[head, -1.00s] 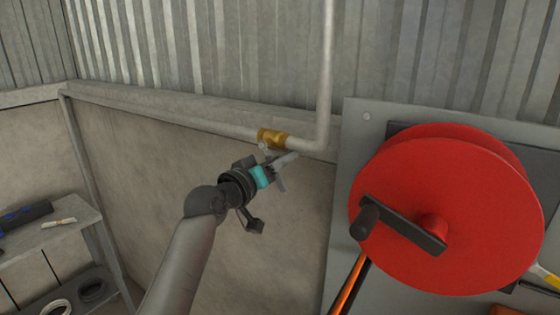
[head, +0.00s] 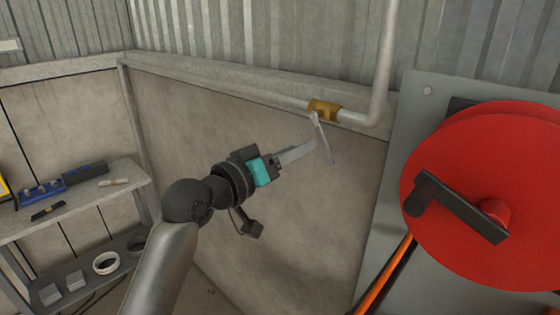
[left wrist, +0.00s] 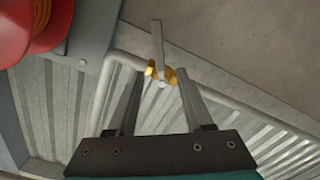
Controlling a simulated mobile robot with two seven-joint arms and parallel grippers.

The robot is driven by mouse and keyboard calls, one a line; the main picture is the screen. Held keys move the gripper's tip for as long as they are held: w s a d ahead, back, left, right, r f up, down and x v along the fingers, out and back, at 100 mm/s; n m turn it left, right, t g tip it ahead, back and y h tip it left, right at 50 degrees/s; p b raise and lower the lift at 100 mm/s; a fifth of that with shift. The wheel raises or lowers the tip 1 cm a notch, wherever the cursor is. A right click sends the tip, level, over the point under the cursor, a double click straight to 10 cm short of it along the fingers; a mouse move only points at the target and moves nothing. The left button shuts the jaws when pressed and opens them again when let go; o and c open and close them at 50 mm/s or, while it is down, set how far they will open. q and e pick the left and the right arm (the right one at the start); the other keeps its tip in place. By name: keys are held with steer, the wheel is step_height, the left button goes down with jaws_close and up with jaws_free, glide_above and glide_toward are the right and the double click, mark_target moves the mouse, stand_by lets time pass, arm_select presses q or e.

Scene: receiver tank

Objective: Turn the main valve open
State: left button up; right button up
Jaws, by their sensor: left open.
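The main valve is a brass body (head: 323,109) on a grey pipe along the wall. Its thin grey lever (head: 325,143) hangs down from the brass, roughly across the pipe. My left gripper (head: 312,147) is open, its fingers pointing toward the lever in the head view. In the left wrist view, the brass body (left wrist: 160,75) shows between and beyond the fingertips (left wrist: 159,76), and the lever (left wrist: 157,42) points up in the picture. Nothing is between the jaws that I can see gripped. I cannot tell the exact gap to the lever. My right gripper is not in view.
A red hose reel (head: 490,195) with a black crank is on a grey panel right of the valve. The pipe (head: 384,65) bends upward beside the valve. A shelf (head: 85,195) with tools stands at the left. The wall below the valve is clear.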

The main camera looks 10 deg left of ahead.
arm_select(q)
steer(key=shift+v, duration=1.85)
